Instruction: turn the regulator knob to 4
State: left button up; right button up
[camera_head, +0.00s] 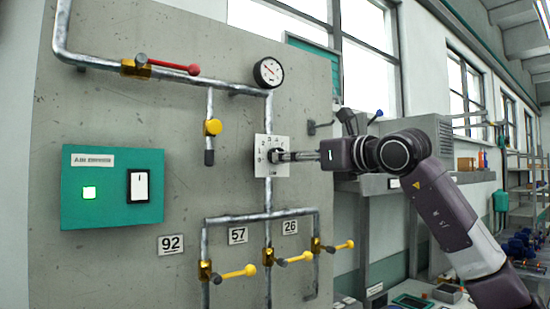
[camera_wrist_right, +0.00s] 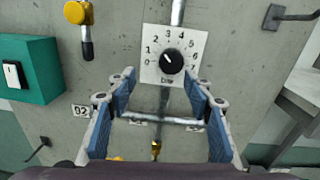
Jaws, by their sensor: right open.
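The regulator knob (camera_wrist_right: 172,61) is small, round and black, on a white square dial plate (camera_wrist_right: 150,73) numbered 0 to 7. Its white mark points to the upper left, around 1 to 2; I cannot tell exactly. In the head view the plate (camera_head: 265,141) sits on the vertical pipe, and my gripper covers the knob. My right gripper (camera_head: 284,156) reaches in from the right in front of the plate. In the wrist view the right gripper (camera_wrist_right: 161,77) is open and empty, its blue-padded fingers apart below and either side of the knob. My left gripper is out of view.
A pressure gauge (camera_head: 268,72) is above the dial. A teal switch box (camera_head: 112,213) is at left. Yellow-lever valves (camera_head: 295,258) are below. A grey cabinet (camera_head: 415,138) stands at right.

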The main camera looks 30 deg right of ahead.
jog(key=w+d+h+p, duration=0.1)
jog(key=w+p, duration=0.2)
jog(key=w, duration=0.4)
jog(key=shift+r+p, duration=0.35)
jog(key=shift+p, duration=0.05)
jog(key=shift+c, duration=0.3)
jog(key=c, duration=1.1)
jog(key=shift+m, duration=0.3)
